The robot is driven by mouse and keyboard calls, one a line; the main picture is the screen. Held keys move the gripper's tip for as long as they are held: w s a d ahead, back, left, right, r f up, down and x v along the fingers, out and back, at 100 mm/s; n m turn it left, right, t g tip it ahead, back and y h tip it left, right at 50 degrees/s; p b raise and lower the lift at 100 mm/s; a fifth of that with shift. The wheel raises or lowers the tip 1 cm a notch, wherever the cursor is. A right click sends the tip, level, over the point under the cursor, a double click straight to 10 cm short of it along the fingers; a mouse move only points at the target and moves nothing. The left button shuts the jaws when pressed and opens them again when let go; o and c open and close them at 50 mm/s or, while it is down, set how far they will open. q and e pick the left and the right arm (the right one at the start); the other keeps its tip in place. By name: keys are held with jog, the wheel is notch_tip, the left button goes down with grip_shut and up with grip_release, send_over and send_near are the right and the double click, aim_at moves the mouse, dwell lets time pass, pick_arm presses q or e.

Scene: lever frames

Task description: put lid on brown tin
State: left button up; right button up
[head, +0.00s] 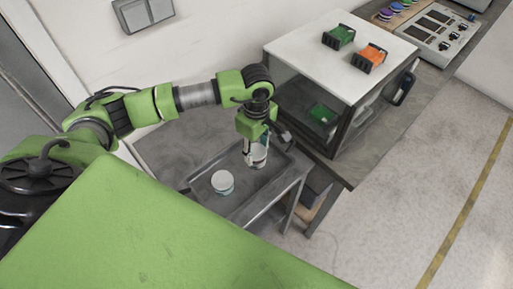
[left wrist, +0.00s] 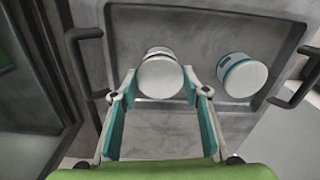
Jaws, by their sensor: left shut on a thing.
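My left gripper (head: 257,146) points down over the tray. In the left wrist view its two fingers (left wrist: 160,88) are shut on a round white lid (left wrist: 160,78). Directly behind the lid in that view is a pale tin with a thin brownish line, the brown tin (left wrist: 158,52); it also shows under the gripper in the head view (head: 258,158). The lid overlaps the tin, and I cannot tell whether it rests on the rim. My right gripper is not in view.
A second tin with a white top and teal band (left wrist: 240,76) stands on the tray to the left in the head view (head: 222,183). The dark tray (head: 205,187) has raised edges and handles. A white-topped cabinet (head: 325,62) stands close behind on the right.

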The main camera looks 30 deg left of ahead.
pick_arm(q)
jog(key=shift+f+b, duration=0.55)
jog(key=shift+b, duration=0.75)
dwell(1.0)
dwell(0.4)
jog(key=o, duration=1)
jog(key=shift+r, duration=0.1)
jog(key=shift+r+p, duration=1.7)
jog(key=shift+r, duration=1.75)
